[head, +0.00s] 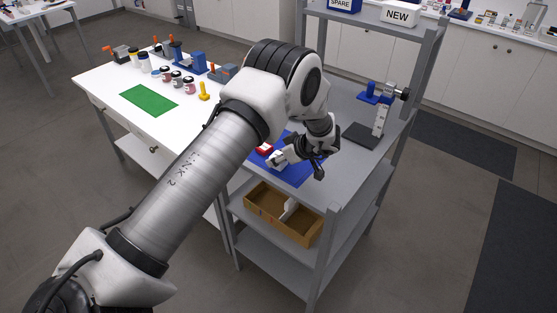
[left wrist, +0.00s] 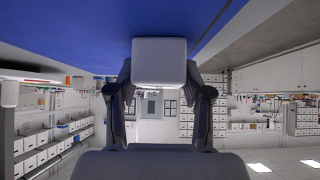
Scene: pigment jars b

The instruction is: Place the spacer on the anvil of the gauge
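My left gripper (head: 287,159) is low over the blue mat (head: 300,176) on the grey shelf unit, lying nearly level and pointing left. In the left wrist view its two fingers (left wrist: 160,88) are on either side of a pale block (left wrist: 160,62), seemingly the spacer, and look closed on it. In the head view the block (head: 277,160) shows at the fingertips; whether it touches the mat I cannot tell. My right gripper is not in view.
The white table (head: 120,84) at left holds several jars, blue and orange tools and a green mat (head: 149,100). A brown tray (head: 262,201) is on the shelf below. Grey shelf posts (head: 330,240) stand near my arm.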

